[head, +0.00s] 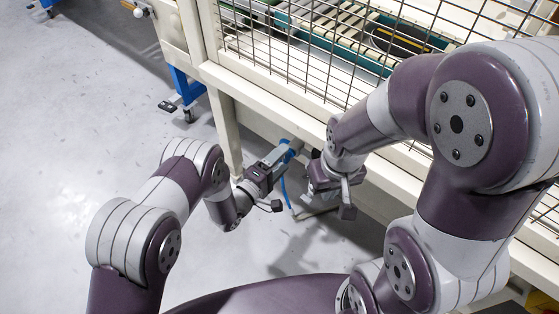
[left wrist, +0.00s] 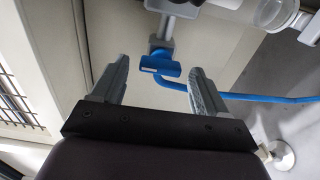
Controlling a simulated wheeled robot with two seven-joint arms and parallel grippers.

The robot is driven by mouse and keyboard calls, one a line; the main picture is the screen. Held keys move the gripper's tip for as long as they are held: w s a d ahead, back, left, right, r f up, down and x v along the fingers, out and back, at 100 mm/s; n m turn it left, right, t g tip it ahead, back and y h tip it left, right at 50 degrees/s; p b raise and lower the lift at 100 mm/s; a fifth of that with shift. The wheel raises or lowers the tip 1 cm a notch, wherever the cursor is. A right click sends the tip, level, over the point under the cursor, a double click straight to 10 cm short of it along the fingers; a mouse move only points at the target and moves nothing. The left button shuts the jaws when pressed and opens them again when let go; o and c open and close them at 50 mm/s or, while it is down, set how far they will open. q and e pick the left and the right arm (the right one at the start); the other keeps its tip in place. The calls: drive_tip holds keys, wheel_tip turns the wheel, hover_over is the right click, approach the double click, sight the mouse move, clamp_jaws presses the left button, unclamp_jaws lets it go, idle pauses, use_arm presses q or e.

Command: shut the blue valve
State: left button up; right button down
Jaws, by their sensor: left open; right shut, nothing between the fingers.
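The blue valve handle (left wrist: 160,66) shows in the left wrist view, joined to a grey pipe fitting, with a blue hose running off to the right. My left gripper (left wrist: 158,82) is open, its two fingers on either side of the valve handle in that view. Whether they touch it cannot be told. In the head view, the blue valve (head: 291,149) is at the cream frame's lower beam, partly hidden by my left gripper (head: 279,156). My right gripper (head: 346,200) is shut and empty, to the right of the valve.
A cream machine frame (head: 262,112) with a black wire mesh guard (head: 300,62) stands behind the valve. The blue hose (head: 287,192) hangs below the valve. A clear cup-shaped part (left wrist: 275,14) is near the valve's upper right. Grey floor (head: 60,150) is open at left.

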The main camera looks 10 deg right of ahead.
use_arm(q)
drive_tip(key=p+v, duration=0.2)
drive_tip(key=v, duration=1)
drive_tip(key=shift+s+a+p, duration=0.25)
drive_tip(key=shift+p, duration=0.1)
